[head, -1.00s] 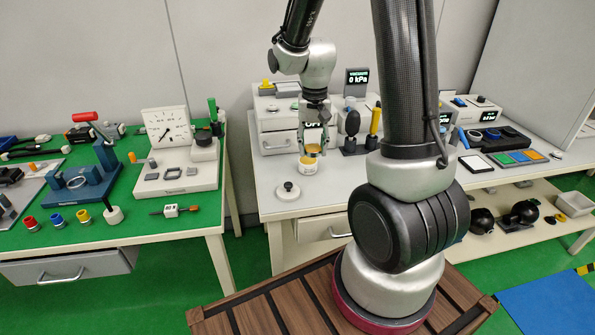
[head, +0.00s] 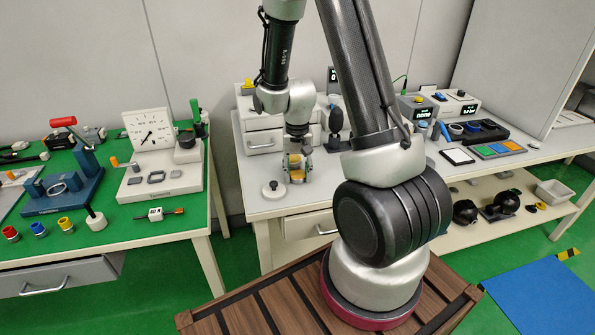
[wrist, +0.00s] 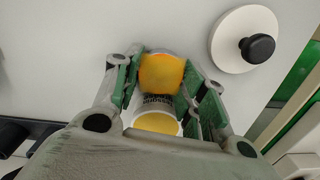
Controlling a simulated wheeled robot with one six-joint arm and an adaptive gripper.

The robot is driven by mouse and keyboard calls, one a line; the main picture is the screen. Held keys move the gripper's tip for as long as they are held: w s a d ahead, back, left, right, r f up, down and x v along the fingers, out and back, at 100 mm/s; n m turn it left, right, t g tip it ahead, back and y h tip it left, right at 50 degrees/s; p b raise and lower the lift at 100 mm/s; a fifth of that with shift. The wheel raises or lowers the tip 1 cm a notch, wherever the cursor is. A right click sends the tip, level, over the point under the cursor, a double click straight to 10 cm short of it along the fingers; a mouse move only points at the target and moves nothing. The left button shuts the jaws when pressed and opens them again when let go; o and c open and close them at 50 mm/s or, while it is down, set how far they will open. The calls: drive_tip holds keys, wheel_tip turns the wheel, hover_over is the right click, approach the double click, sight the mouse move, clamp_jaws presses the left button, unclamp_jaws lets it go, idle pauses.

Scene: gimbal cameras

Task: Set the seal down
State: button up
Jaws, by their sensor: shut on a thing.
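My gripper (head: 297,168) is low over the grey-white bench top, left of the big arm joint. It is shut on an orange-yellow rounded piece, which I take for the seal (wrist: 161,72); it shows between the green finger pads in the wrist view. A white labelled cup (wrist: 152,118) with a yellow face is right against or under the piece, between the fingers. I cannot tell whether the two touch. The fingers hide the sides of both and their contact with the bench.
A white round lid with a black knob (head: 273,189) lies just left of my gripper; it also shows in the wrist view (wrist: 245,38). A drawer unit (head: 262,130) stands behind, a dark bulb (head: 335,120) behind right.

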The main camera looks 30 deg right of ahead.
drive_tip(key=o, duration=1.2)
drive_tip(key=shift+f, duration=0.1)
